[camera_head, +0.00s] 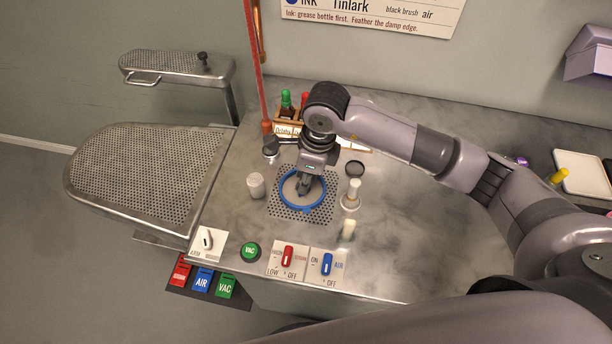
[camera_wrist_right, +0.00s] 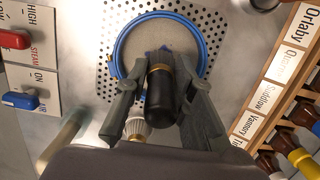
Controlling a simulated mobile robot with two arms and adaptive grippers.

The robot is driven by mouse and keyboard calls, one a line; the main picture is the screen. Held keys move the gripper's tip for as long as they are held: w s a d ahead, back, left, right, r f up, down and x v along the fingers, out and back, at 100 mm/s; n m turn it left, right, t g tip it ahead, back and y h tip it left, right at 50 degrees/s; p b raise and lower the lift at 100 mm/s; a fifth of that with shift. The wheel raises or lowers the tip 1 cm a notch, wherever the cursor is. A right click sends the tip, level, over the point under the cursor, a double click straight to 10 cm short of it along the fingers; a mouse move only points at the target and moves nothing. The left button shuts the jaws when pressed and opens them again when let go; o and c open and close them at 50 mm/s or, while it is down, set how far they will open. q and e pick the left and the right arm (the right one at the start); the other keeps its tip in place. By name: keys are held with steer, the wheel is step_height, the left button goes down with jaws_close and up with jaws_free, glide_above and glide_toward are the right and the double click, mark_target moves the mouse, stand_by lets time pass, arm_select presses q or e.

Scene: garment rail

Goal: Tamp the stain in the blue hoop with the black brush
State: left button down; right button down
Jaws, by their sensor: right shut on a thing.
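The blue hoop (camera_head: 300,209) lies on the perforated plate in the middle of the worktop, with grey cloth (camera_wrist_right: 185,32) inside it. In the wrist view the hoop (camera_wrist_right: 117,48) surrounds the far end of the brush. My right gripper (camera_head: 305,187) points down over the hoop. It is shut on the black brush (camera_wrist_right: 160,98), which has a black handle and a gold band. The brush's tip is at the cloth; I cannot tell whether it touches. A dark blue patch (camera_wrist_right: 164,53) shows at the tip, with the rest of it hidden by the brush. My left gripper is out of view.
A white-grey shaker (camera_head: 256,186) stands left of the hoop, and a white-handled brush (camera_head: 352,193) stands right. A labelled bottle rack (camera_head: 288,130) is behind. Steam (camera_head: 287,257) and air (camera_head: 327,264) switches line the front edge. A perforated pressing board (camera_head: 150,175) is at left.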

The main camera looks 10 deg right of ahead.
steer(key=shift+f+b, duration=0.5)
steer(key=shift+f, duration=0.15)
steer(key=shift+r, duration=0.1)
steer(key=shift+r+p, duration=0.5)
steer(key=shift+r, duration=0.4)
steer(key=shift+r+p, duration=1.4)
steer(key=shift+r, duration=1.65)
steer(key=shift+d, duration=0.1)
